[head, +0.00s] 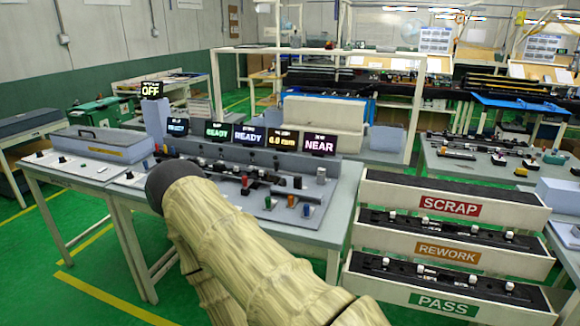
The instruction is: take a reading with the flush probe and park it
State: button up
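My sleeved beige arm (235,250) reaches from the bottom edge toward the grey workbench (335,215). It ends in a dark rounded part over the bench's front left. My gripper's fingers do not show; the arm hides that area. A row of small displays stands at the back of the bench. One reads "0.0 mm" (282,140) and the one beside it reads "NEAR" (319,145). I cannot tell which is the flush probe.
A display reading "OFF" (151,90) stands higher at the left. Racks marked SCRAP (451,207), REWORK (447,252) and PASS (443,303) stand right of the bench. A grey case (95,145) lies on the left table. Green floor is clear at the lower left.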

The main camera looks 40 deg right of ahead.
aim_at(276, 170)
jog(key=z, duration=1)
